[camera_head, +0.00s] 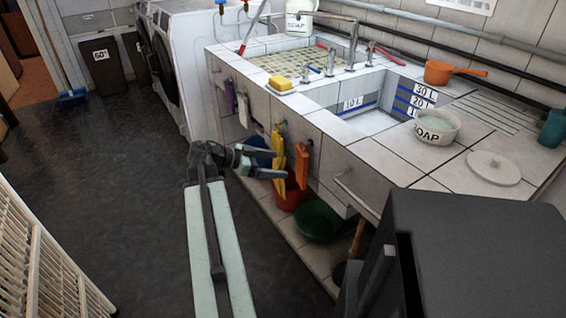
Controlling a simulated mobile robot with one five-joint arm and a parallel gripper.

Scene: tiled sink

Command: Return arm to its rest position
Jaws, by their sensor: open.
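My gripper (268,162) is in the middle of the head camera view, at the end of my pale arm (213,240). The arm reaches forward from the bottom of the picture, over the dark floor. The gripper's jaws are open and point right, toward the front of the tiled sink counter (330,150). Nothing shows between them. A yellow cloth (278,165) and an orange cloth (301,166) hang from the counter front close to the fingertips. I cannot tell whether the gripper touches them.
A soap bowl (437,127), a white lid (493,168), an orange pan (452,73) and a yellow sponge (281,83) sit on the counter. A green basin (317,221) and a red bucket (290,196) stand beneath. A white rack (40,260) stands lower left. The floor left of my arm is clear.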

